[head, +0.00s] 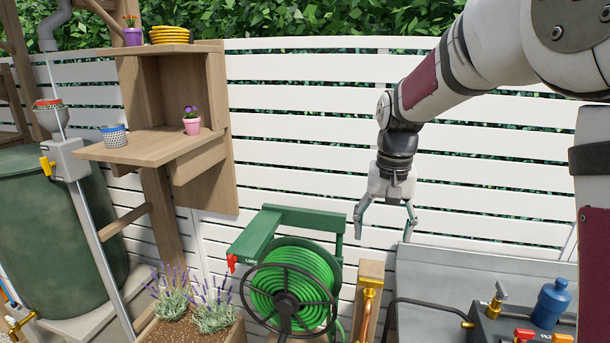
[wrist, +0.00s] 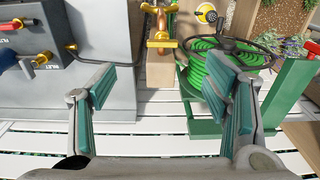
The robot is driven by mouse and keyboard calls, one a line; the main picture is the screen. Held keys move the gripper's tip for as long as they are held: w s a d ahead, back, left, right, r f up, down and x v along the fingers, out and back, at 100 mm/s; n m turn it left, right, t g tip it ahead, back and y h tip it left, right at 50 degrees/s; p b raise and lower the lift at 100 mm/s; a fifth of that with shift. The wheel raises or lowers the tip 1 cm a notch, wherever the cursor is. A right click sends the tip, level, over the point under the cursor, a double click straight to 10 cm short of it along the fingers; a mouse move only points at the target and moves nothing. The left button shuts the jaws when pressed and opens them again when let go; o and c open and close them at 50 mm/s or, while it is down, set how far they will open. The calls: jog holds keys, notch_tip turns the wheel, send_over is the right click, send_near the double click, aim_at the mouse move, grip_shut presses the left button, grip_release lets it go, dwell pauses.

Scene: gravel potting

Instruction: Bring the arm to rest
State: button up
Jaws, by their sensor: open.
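My gripper (head: 384,219) hangs from my arm in the upper right of the head view, pointing down in front of the white fence. Its fingers are spread apart with nothing between them. In the wrist view my gripper (wrist: 165,105) shows two teal-padded fingers wide apart, with white slats visible between them. It is apart from the hose reel below and to its left, and from the grey unit below and to its right.
A green hose reel (head: 290,285), a brass tap on a wooden post (head: 368,270) and a grey unit with valves (head: 535,325) stand below. A wooden shelf (head: 150,143) with pots, a green barrel (head: 50,220) and a lavender planter (head: 190,325) are left. The fence front is free.

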jog(key=s+r+n+t, duration=0.2)
jog(key=s+r, duration=0.6)
jog(key=s, duration=0.5)
jog(key=s+f+n+t, duration=0.1)
jog(key=s+t, duration=0.2)
jog(key=s, duration=1)
jog(key=shift+s+f, duration=0.2)
jog(key=shift+s, duration=0.15)
